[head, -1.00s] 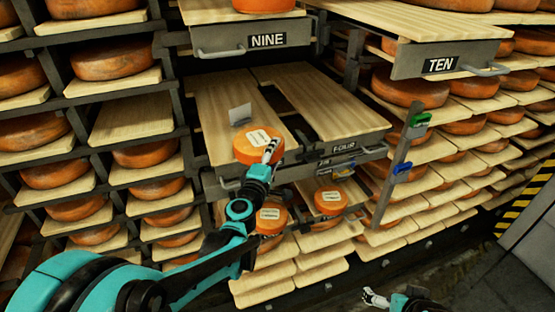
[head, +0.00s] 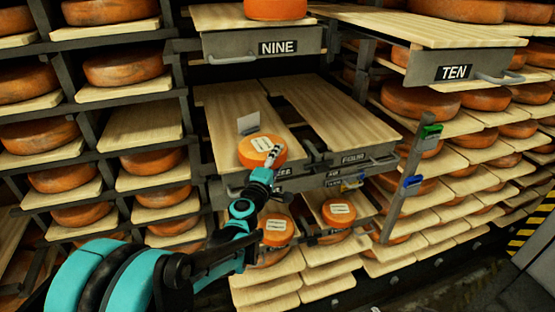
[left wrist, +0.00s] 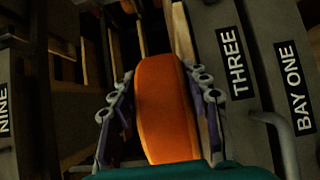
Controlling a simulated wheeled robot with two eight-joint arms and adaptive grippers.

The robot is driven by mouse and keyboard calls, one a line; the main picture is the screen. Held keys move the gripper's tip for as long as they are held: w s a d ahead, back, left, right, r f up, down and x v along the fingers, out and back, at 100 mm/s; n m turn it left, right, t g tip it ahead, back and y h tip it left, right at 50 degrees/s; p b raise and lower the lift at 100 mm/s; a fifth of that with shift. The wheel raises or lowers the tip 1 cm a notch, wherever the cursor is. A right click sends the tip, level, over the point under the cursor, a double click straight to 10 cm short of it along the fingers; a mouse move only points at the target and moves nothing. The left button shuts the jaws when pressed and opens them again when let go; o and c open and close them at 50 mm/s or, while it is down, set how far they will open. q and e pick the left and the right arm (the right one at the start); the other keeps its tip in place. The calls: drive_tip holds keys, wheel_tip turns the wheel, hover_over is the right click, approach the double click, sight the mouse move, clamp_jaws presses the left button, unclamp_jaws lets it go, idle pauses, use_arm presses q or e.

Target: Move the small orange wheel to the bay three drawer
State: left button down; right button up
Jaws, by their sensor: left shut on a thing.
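The small orange wheel (head: 258,152) with a white label is at the front of the left wooden board of the open middle drawer (head: 225,107). My left gripper (head: 274,157) is shut on the wheel. In the left wrist view the wheel (left wrist: 165,108) stands between both fingers of the left gripper (left wrist: 160,100). A drawer front marked THREE (left wrist: 232,65) is right beside it there. In the head view my arm hides part of the drawer's label. I cannot tell whether the wheel touches the board. My right gripper does not show now.
A drawer marked NINE (head: 277,47) with a wheel on it is above, and TEN (head: 453,72) juts out at right. The board beside FOUR (head: 335,120) is bare. Two labelled wheels (head: 276,229) (head: 338,212) sit below. A post with green and blue clips (head: 411,181) stands right.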

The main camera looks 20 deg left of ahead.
use_arm(q)
drive_tip(key=shift+f, duration=0.25)
idle(0.6)
drive_tip(key=c, duration=0.7)
unclamp_jaws()
drive_tip(key=shift+s, duration=0.1)
